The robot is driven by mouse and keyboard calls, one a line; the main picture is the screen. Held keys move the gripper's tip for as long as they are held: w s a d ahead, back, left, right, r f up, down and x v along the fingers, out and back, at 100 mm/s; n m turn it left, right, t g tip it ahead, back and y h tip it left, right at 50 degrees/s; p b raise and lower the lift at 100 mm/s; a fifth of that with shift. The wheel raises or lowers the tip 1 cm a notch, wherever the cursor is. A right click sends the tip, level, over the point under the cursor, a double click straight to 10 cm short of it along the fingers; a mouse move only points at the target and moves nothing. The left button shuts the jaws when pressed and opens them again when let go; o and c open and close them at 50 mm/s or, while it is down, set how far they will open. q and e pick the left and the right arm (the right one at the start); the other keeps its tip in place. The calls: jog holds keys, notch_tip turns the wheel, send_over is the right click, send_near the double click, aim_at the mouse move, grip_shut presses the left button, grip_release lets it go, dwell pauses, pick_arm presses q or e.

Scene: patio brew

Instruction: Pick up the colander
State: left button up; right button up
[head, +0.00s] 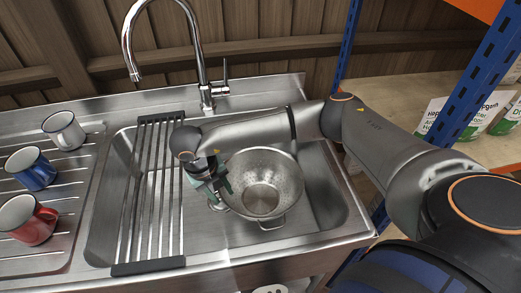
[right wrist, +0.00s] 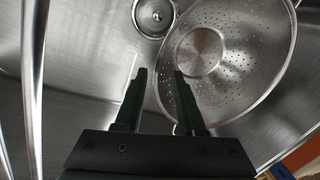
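The metal colander (head: 262,168) stands in the sink basin, perforated, with a round base and loop handles. One handle shows at its front, and the near-left rim is partly behind my right gripper. My right gripper (head: 221,184) is at the colander's left edge, pointing down. In the right wrist view, the colander (right wrist: 245,50) fills the right side. The open fingers of the gripper (right wrist: 160,74) are apart, one outside the rim and one over the colander's wall. I cannot tell how deep the fingertips reach. My left gripper is not in view.
A slatted drying rack (head: 150,190) spans the left of the sink basin (head: 325,200). White, blue (head: 30,168) and red mugs stand on the drainboard at left. A tall faucet (head: 205,85) rises behind. A blue-posted shelf with bags (head: 475,115) is at right.

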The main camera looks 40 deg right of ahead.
aim_at(224, 198)
jog(key=x, duration=0.3)
jog(key=shift+f, duration=0.3)
grip_shut()
jog(key=shift+w+r, duration=0.1)
dwell(1.1)
